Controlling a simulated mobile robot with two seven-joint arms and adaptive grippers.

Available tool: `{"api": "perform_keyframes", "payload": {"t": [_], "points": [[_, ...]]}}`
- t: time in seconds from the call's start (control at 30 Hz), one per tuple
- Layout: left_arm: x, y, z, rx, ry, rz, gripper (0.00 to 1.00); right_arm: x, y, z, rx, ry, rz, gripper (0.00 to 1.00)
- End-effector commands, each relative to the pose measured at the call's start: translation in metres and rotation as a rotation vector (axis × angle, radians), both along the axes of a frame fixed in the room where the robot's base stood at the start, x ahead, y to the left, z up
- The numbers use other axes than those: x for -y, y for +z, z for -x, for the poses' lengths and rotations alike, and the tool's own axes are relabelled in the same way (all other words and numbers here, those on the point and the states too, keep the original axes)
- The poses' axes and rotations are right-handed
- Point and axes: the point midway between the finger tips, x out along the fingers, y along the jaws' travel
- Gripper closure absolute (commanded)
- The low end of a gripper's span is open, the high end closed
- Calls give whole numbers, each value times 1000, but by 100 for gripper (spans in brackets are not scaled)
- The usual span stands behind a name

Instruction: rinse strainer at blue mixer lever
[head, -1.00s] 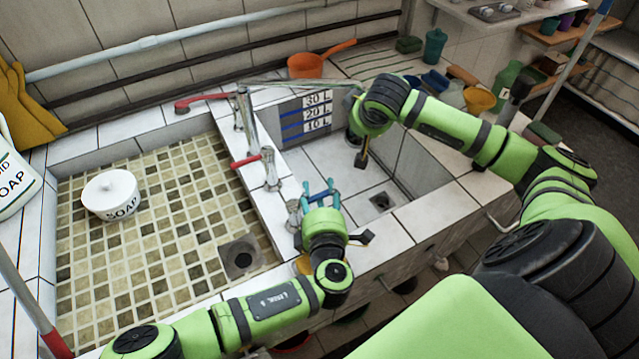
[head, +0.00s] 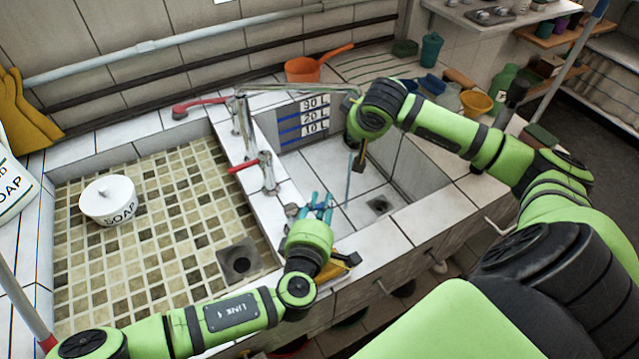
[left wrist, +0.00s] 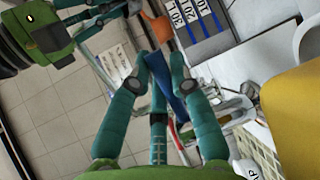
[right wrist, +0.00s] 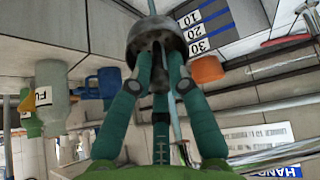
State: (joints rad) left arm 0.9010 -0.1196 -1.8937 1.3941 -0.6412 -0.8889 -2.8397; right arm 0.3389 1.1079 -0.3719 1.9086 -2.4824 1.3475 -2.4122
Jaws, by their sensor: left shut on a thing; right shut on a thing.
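The blue mixer lever (left wrist: 178,88) lies between the fingertips of my left gripper (left wrist: 160,75), which is shut on it. In the head view my left gripper (head: 322,203) is at the sink's front rim, and its fingers mostly hide the lever. The grey metal strainer (right wrist: 157,42) is held in my shut right gripper (right wrist: 158,82). In the head view my right arm hides the strainer and the fingers, over the right basin. A thin bluish water stream (head: 348,182) falls into that basin below the spout (head: 300,88). It cannot be told how much water touches the strainer.
The right basin (head: 360,212) has a drain and a litre scale (head: 303,117). A tiled left basin (head: 190,215) holds a white soap pot (head: 109,203). An orange dipper (head: 302,70) and several containers stand behind and to the right.

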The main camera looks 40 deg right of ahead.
Motion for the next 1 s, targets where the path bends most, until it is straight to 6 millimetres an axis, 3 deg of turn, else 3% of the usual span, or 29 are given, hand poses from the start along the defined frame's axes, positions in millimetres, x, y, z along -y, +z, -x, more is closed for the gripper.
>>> {"api": "perform_keyframes", "payload": {"t": [0.17,0.2,0.23,0.27,0.67,1.0], "points": [[0,0,-1,3,2,-2,100,0,0,0,1,0,0,100],[0,0,-1,3,2,-2,67,0,0,0,1,0,0,100],[0,0,-1,3,2,-2,55,0,0,0,1,0,0,100],[0,0,-1,3,2,-2,54,0,0,0,1,0,0,100],[-3,1,3,1,2,0,54,0,0,0,1,0,0,100],[-40,9,37,-1,2,0,54,0,0,0,1,0,0,100]]}}
